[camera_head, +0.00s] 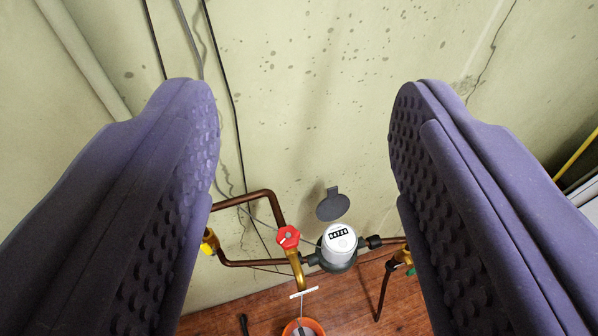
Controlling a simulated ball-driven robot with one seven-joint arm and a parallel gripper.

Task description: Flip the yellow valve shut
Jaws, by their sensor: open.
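My gripper (304,125) is open and empty, its two purple padded fingers spread wide across the view with the wall showing between them. The yellow valve (208,242) sits at the lower left on the copper pipework, close to the inner edge of the left finger in the picture. That finger hides part of it, so I cannot tell how its handle is turned. No contact between finger and valve is clear.
A red handwheel (288,237) and a water meter (339,241) with raised lid stand right of the yellow valve on copper pipes (258,194). A brass fitting (403,257) lies farther right. An orange bucket (303,327) is on the wooden floor (352,305). Cables run down the wall.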

